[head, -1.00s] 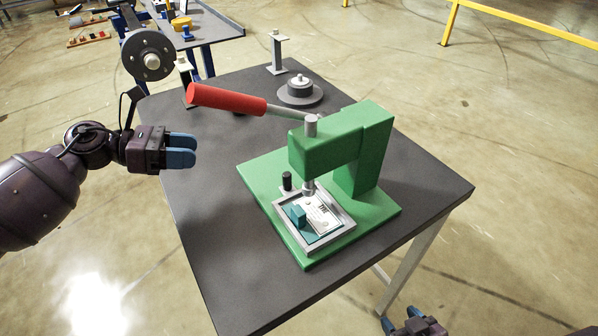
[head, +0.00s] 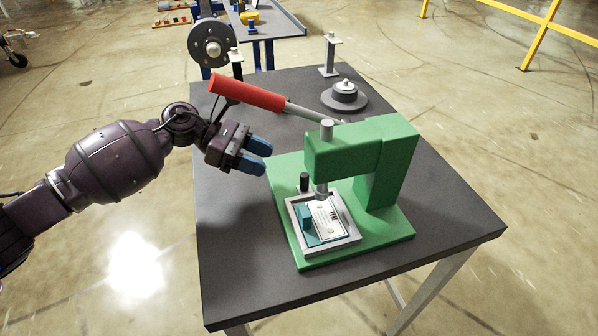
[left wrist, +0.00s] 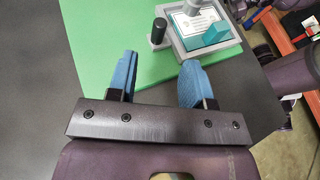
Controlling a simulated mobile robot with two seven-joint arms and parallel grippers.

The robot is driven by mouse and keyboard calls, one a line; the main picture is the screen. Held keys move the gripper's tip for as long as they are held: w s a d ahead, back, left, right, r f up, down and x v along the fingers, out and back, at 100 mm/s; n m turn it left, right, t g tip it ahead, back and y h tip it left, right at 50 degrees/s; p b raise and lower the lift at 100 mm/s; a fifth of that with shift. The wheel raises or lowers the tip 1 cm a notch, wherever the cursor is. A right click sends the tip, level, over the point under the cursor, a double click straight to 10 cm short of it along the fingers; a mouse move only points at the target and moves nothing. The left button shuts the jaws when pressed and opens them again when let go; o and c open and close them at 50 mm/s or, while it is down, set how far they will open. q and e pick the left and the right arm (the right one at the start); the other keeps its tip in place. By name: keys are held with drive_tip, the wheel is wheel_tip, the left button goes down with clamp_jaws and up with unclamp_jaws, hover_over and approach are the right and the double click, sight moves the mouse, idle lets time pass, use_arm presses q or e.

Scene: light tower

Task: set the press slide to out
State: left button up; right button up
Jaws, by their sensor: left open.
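The green press (head: 365,155) stands on the dark table, with a red-handled lever (head: 247,92) raised toward the upper left. Its slide (head: 353,237) is a grey square frame on the green base, under the ram, holding a teal block and a white printed card. A black knob (head: 304,181) stands at the slide's back left corner; it also shows in the left wrist view (left wrist: 157,33). My left gripper (head: 259,157) is open and empty, left of the press and above the table. In the left wrist view its blue fingertips (left wrist: 157,72) point toward the knob, apart from it. My right gripper is not in view.
A round grey weight-like part (head: 344,96) and a grey post (head: 330,55) stand at the table's back. A dark disc on a stand (head: 212,43) is behind the lever. The table's front left area (head: 235,260) is clear.

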sight(301, 175)
use_arm(q)
drive_tip(key=x, duration=0.8)
drive_tip(key=shift+d+f, duration=0.1)
drive_tip(key=shift+d, duration=0.15)
clamp_jaws()
